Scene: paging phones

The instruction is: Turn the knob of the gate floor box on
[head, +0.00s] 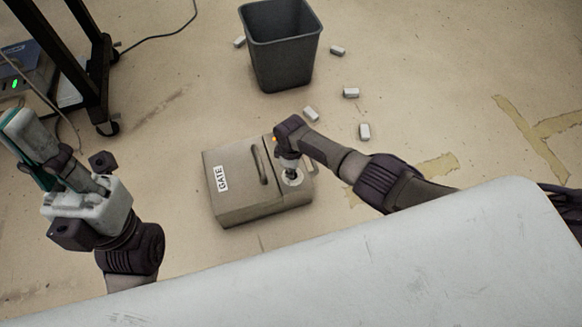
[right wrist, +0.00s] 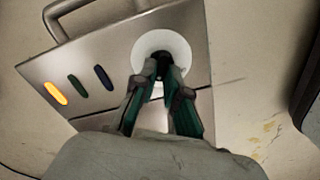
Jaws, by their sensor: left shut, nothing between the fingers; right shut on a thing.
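The gate floor box (head: 238,200) is a grey-brown metal case on the floor, with a white GATE label (head: 222,178) and a raised handle (head: 262,160). Its knob sits on a round white disc (right wrist: 180,44) at the right part of the top, also visible in the head view (head: 293,184). My right gripper (right wrist: 163,68) reaches down over the disc, shut on the knob, which its fingers mostly hide. On the box top, one orange indicator (right wrist: 56,93) is lit beside dark green and dark blue ones. My left gripper (head: 22,140) is shut and empty, away to the left.
A pale table edge (head: 400,262) fills the near foreground, below my right arm. A dark bin (head: 282,60) stands behind the box, with several small white blocks (head: 311,114) around it. A black stand (head: 92,75) with casters and cables is at the upper left.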

